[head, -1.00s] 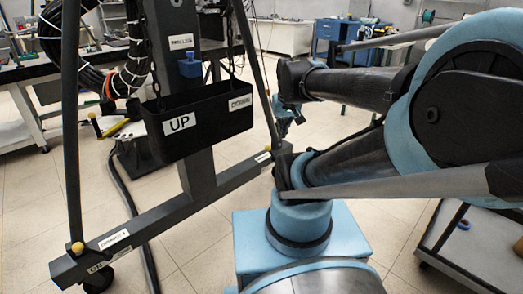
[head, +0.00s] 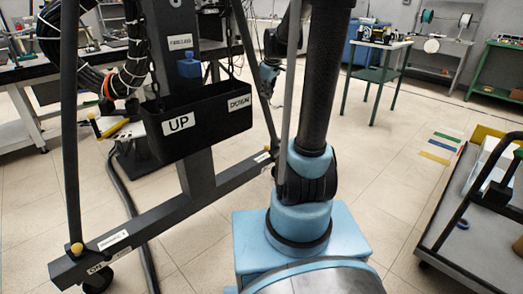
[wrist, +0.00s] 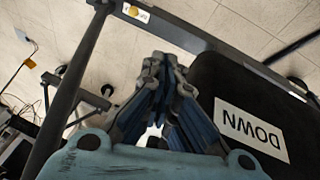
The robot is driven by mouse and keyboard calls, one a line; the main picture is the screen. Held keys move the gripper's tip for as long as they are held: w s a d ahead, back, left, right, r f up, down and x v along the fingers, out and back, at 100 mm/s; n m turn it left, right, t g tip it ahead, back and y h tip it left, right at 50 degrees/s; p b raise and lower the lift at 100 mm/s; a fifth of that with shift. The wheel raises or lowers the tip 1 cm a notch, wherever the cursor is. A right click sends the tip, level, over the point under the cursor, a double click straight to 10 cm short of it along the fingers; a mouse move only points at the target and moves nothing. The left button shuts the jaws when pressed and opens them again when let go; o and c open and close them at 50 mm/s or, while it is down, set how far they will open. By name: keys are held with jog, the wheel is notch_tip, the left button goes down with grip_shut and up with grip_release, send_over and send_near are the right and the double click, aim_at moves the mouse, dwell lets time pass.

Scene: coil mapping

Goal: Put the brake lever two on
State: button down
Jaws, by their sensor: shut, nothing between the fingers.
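A yellow-knobbed lever (head: 77,249) stands on the near left foot of the dark crane frame (head: 150,220), beside a small label that seems to read ON. A second yellow knob (head: 267,148) is at the far right end of the base beam, by another label; I cannot tell which is lever two. In the wrist view a yellow knob (wrist: 133,11) shows on a beam beyond the fingers. My gripper (wrist: 163,62) is shut and empty, apart from that knob. In the head view my gripper (head: 268,74) is partly hidden by the slanted frame leg.
A black box (head: 200,120) labelled UP and DOWN hangs on chains from the frame; it is close beside my gripper in the wrist view (wrist: 215,85). A blue block (head: 189,67) is above it. A trolley (head: 470,225) stands at right. Floor between is clear.

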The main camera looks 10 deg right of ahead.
jog(key=w+f+n+g, duration=0.2)
jog(key=w+f+n, duration=0.5)
jog(key=w+f, duration=0.75)
jog(key=w+f+n+g, duration=0.1)
jog(key=w+f+n, duration=0.2)
jog(key=f, duration=0.7)
jog(key=w+a+f+n+g+y, duration=0.1)
jog(key=w+f+n, duration=0.3)
jog(key=f, duration=0.5)
jog(key=shift+w+a+f+g, duration=0.25)
jog(key=shift+w+f+g, duration=0.05)
jog(key=shift+f, duration=0.05)
notch_tip(320, 180, down, 10)
jog(key=a, duration=0.2)
jog(key=shift+w+d+r, duration=0.15)
jog(key=shift+w+d, duration=0.1)
jog(key=shift+d, duration=0.45)
jog(key=shift+w+d+r, duration=0.15)
jog(key=shift+w+d, duration=0.05)
jog(key=shift+d, duration=0.45)
jog(key=shift+w+d+r, duration=0.15)
jog(key=shift+w+d, duration=0.1)
jog(key=shift+d, duration=0.45)
